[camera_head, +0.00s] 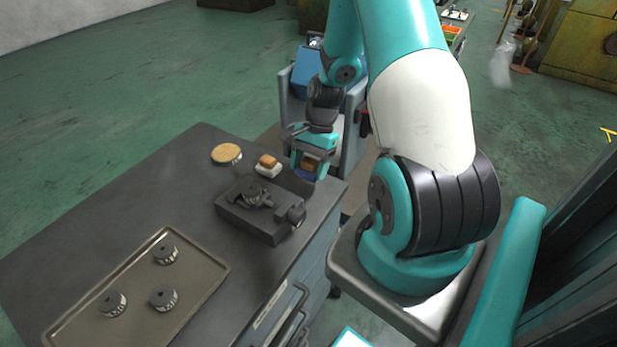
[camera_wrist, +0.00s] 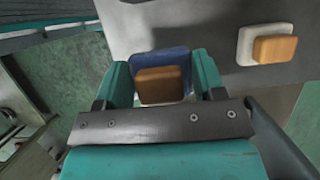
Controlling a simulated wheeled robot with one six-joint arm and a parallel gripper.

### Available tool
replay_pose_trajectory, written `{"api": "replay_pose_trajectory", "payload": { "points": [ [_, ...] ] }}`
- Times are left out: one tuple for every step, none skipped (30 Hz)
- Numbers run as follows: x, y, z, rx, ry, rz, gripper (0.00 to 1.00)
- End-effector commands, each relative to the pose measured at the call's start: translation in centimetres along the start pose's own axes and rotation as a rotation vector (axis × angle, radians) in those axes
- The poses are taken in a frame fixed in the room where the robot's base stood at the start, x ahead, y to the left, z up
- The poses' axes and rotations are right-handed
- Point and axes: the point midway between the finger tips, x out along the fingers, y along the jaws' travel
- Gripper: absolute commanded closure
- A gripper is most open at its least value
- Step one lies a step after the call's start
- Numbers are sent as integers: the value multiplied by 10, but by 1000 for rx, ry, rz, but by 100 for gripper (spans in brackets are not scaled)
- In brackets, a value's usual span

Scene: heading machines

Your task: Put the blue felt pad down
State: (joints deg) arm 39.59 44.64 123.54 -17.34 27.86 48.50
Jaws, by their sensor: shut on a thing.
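The blue felt pad (camera_wrist: 160,60) has a wooden block (camera_wrist: 160,85) on it as a grip. My gripper (camera_wrist: 160,82) is shut on it, one teal finger on each side. In the head view my gripper (camera_head: 309,167) points down at the far right corner of the dark bench (camera_head: 180,177). The pad is mostly hidden by the fingers there. I cannot tell whether the pad touches the bench top or hangs just above it.
A white pad with a wooden block (camera_head: 268,166) lies just left of my gripper. A dark vise-like fixture (camera_head: 262,215) stands nearer. A round wooden-topped disc (camera_head: 227,154) lies farther left. A tray (camera_head: 200,291) holds three round metal parts. A grey-blue chair-like stand (camera_head: 350,140) is behind.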

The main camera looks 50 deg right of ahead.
Motion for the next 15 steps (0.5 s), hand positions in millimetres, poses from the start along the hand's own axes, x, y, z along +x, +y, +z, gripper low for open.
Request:
{"api": "replay_pose_trajectory", "payload": {
  "points": [
    [5, 0, -2, -1, -2, 2, 63],
    [8, -1, -3, -1, 0, 0, 63],
    [10, -1, -4, -2, 0, 0, 63],
    [12, -1, -5, -2, 0, 0, 63],
    [15, -1, -6, -2, 0, 1, 63],
    [19, -1, -7, -2, -1, 1, 63],
    [24, 0, -9, -1, -2, 2, 63],
    [28, 0, -10, -1, -2, 2, 63],
    [33, -1, -13, -1, -2, 2, 63],
    [37, -1, -15, -1, -2, 2, 63],
    [40, -1, -16, -2, -2, 1, 63],
    [44, -1, -17, -2, -1, 1, 63],
    [46, -1, -18, -3, -1, 1, 63],
    [47, -1, -19, -3, 0, 0, 63],
    [47, -1, -19, -3, 1, -1, 63]
  ]
}}
